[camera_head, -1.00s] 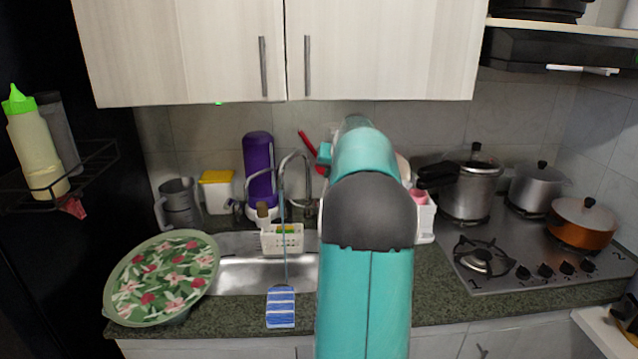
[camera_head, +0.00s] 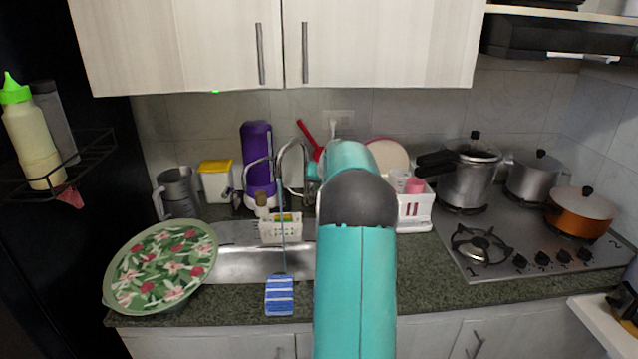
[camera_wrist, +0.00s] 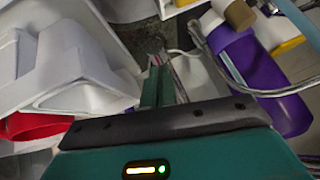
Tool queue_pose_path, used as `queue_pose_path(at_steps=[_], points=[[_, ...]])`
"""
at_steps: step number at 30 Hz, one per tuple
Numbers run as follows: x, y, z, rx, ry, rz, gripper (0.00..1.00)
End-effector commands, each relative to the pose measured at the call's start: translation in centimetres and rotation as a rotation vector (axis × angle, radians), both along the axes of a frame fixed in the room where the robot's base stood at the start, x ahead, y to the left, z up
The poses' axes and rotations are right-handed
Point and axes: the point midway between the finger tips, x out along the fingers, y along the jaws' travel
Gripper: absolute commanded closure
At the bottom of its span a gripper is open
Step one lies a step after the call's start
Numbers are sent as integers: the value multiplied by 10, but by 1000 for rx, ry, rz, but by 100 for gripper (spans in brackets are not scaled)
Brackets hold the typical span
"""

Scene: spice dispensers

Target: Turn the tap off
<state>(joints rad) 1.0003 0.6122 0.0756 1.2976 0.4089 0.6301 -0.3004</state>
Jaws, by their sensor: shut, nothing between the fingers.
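The chrome tap (camera_head: 293,146) rises as a curved spout behind the sink, left of my arm in the head view. In the wrist view its curved metal pipe (camera_wrist: 197,36) shows at the upper right, beside a purple bottle. My gripper (camera_wrist: 158,66) is shut and empty, its two teal fingers together. A small metal part (camera_wrist: 156,47) lies just beyond the fingertips; it may belong to the tap's base or handle, and I cannot tell whether they touch. In the head view my arm mostly hides the gripper and the tap's base.
A purple bottle (camera_head: 257,165) stands left of the tap. A white dish rack (camera_head: 415,210) stands right of my arm, near pots on the stove (camera_head: 495,240). A floral tray (camera_head: 160,265) covers the left counter.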

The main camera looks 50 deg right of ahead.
Motion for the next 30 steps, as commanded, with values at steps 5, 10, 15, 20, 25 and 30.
queue_pose_path(at_steps=[5, 10, 15, 20, 25, 30], points=[[0, 1, -2, 1, 1, 0, 100], [-4, 4, -15, 3, 1, 1, 100], [-5, 5, -18, 3, 2, 0, 100], [-4, 4, -19, 3, 2, 0, 100], [-3, 6, -15, 3, 2, 2, 100], [-2, 9, 2, 0, 0, 4, 100]])
